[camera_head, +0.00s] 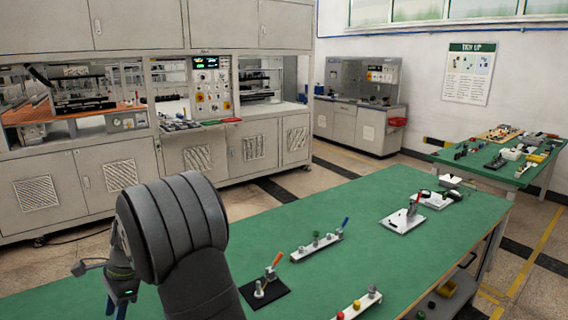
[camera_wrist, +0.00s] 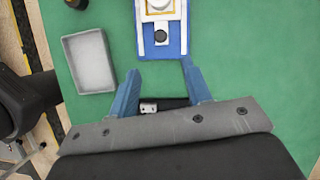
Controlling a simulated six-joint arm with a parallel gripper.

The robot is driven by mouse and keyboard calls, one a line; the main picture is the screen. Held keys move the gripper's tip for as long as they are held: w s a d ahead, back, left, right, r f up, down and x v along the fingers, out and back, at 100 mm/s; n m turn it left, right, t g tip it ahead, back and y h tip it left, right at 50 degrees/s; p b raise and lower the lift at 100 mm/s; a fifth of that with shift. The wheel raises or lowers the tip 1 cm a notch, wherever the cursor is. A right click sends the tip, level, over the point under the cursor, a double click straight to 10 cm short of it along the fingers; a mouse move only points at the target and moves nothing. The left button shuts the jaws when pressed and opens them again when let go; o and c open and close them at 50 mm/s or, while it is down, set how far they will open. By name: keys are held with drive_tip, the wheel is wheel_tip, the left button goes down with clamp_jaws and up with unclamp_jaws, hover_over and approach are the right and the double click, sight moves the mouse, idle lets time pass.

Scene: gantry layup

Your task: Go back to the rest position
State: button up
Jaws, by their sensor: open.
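In the wrist view, my gripper (camera_wrist: 160,69) is open, with its two blue fingers spread apart and nothing held between their tips. It hangs over the green table (camera_wrist: 235,55). A blue plate with a white frame and a dark round knob (camera_wrist: 162,36) lies just beyond the fingertips, apart from them as far as I can tell. In the head view, my dark arm fills the lower left, and the gripper's fingers are mostly hidden behind it or cut off.
A grey open tray (camera_wrist: 89,63) lies left of the fingers. In the head view, the table (camera_head: 390,255) carries a black plate with an orange-handled clamp (camera_head: 264,289), a white strip with knobs (camera_head: 317,246) and a red-handled clamp plate (camera_head: 402,220). A second green table (camera_head: 495,165) stands at right.

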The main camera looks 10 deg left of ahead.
drive_tip(key=x, duration=1.2)
drive_tip(key=shift+f, duration=0.2)
drive_tip(key=s+a, duration=0.5)
drive_tip(key=shift+s+a+f, duration=0.2)
drive_tip(key=shift+s+a, duration=0.15)
drive_tip(key=shift+s, duration=0.05)
drive_tip(key=s+v, duration=0.1)
drive_tip(key=v, duration=1.7)
drive_tip(key=s+d+f+n+t+h, duration=0.1)
drive_tip(key=s+d+n, duration=0.2)
drive_tip(key=s+n, duration=0.3)
drive_tip(key=s+d+n+t+h, duration=0.1)
drive_tip(key=s+d+n+t, duration=0.1)
drive_tip(key=s+n, duration=0.5)
drive_tip(key=s+d, duration=0.1)
drive_tip(key=s, duration=0.3)
drive_tip(key=shift+s+f+h, duration=0.15)
drive_tip(key=shift+f+h, duration=0.15)
drive_tip(key=shift+f, duration=0.05)
